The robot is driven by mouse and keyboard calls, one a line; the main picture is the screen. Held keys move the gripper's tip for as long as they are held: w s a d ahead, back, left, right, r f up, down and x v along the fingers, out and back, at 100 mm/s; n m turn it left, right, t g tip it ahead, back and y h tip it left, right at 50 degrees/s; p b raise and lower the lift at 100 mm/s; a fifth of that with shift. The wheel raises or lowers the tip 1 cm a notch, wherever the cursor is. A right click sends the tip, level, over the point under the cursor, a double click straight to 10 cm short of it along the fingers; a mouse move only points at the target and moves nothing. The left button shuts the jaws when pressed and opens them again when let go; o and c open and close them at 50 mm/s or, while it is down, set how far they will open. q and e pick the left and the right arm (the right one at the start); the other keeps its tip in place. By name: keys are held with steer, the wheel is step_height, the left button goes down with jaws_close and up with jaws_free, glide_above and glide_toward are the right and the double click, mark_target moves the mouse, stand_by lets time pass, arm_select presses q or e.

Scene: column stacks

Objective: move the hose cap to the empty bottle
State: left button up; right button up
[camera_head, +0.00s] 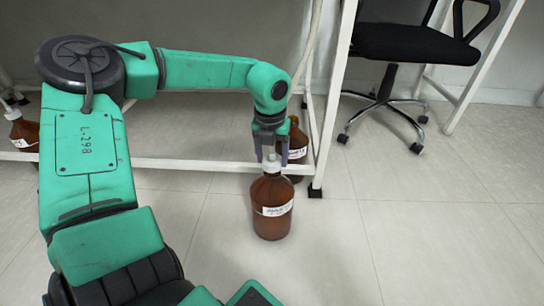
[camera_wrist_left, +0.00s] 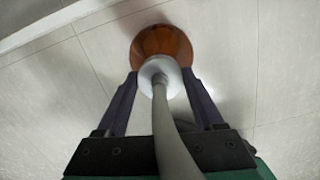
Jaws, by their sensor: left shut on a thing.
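My left gripper (camera_head: 271,152) points down over a brown bottle (camera_head: 271,212) with a white label, standing upright on the floor. It is shut on the white hose cap (camera_head: 271,165), which is at the bottle's neck. In the left wrist view the hose cap (camera_wrist_left: 159,72) sits between the fingers, with a grey hose (camera_wrist_left: 172,135) running back from it. The brown bottle (camera_wrist_left: 161,43) is right below it. Whether the cap is seated or just above the neck I cannot tell. My right gripper is not in view.
A second brown bottle (camera_head: 299,146) stands behind, partly hidden by the gripper, near a white table leg (camera_head: 331,95). A third brown bottle (camera_head: 26,134) with a white top is at the far left. A black chair (camera_head: 410,44) is at the back right. The floor at right is clear.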

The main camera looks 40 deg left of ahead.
arm_select(q)
steer(key=shift+f, duration=0.1)
stand_by(0.3)
steer(key=shift+f+b, duration=0.35)
steer(key=shift+b, duration=0.05)
steer(key=shift+f+b, duration=0.35)
steer(key=shift+f, duration=0.05)
stand_by(0.3)
steer(key=o, duration=1.4)
steer(key=shift+c, duration=0.2)
step_height(320, 180, up, 14)
steer(key=s+p, duration=0.1)
steer(key=p, duration=0.7)
steer(key=shift+s+d+r, duration=0.25)
steer(key=shift+s+d, duration=0.05)
steer(key=shift+d, duration=0.1)
